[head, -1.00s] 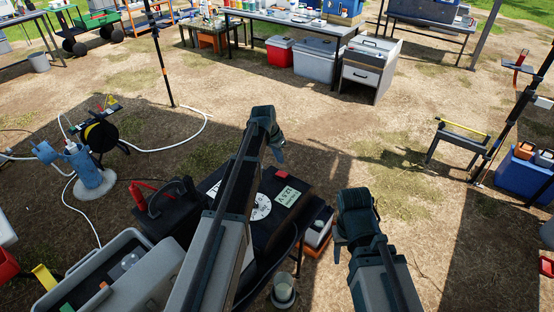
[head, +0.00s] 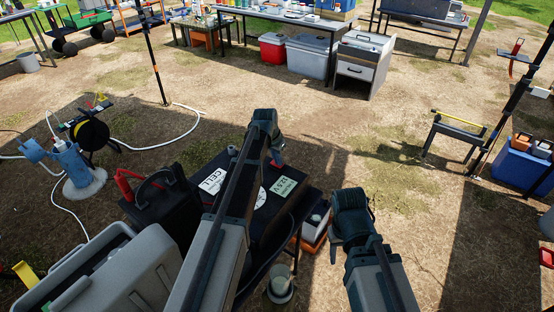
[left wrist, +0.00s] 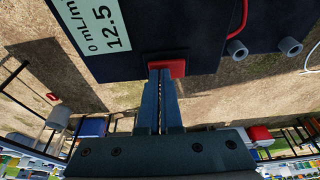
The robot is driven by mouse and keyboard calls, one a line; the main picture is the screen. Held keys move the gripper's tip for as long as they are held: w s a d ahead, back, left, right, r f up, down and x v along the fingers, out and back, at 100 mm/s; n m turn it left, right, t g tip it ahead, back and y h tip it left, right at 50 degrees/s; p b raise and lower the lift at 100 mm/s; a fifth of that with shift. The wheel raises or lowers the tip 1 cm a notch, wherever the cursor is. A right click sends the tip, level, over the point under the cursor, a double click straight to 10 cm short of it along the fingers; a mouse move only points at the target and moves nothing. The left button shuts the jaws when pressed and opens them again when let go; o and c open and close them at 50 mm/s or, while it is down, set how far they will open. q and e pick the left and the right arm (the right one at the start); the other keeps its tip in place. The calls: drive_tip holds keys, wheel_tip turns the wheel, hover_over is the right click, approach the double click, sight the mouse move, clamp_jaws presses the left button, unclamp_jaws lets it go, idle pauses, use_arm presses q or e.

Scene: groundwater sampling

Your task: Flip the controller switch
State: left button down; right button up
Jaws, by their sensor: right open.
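In the head view the display (head: 284,187) lies just below my left gripper (head: 277,158). In the left wrist view a red switch (left wrist: 174,66) stands out from the box's near edge. My left gripper's fingers (left wrist: 162,74) are together, with their tips at the switch; they hide part of it, and I cannot tell whether they touch it. My right gripper (head: 350,222) is open and empty, to the right of the controller, over the ground.
A black case with a red handle (head: 165,207) stands left of the controller. A grey case (head: 105,275) is at lower left. A blue pump (head: 75,165) and a hose reel (head: 92,135) stand further left.

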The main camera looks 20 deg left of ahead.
use_arm(q)
drive_tip(key=shift+s+d, duration=0.15)
drive_tip(key=shift+f, duration=0.1)
drive_tip(key=shift+w+a, duration=0.35)
drive_tip(key=shift+a, duration=0.5)
drive_tip(key=shift+r+p, duration=0.2)
drive_tip(key=shift+p, duration=0.15)
drive_tip(key=p+v, duration=1.3)
drive_tip(key=shift+s+d+r, duration=0.15)
drive_tip(key=shift+s+r, duration=0.1)
drive_tip(key=shift+r, duration=0.05)
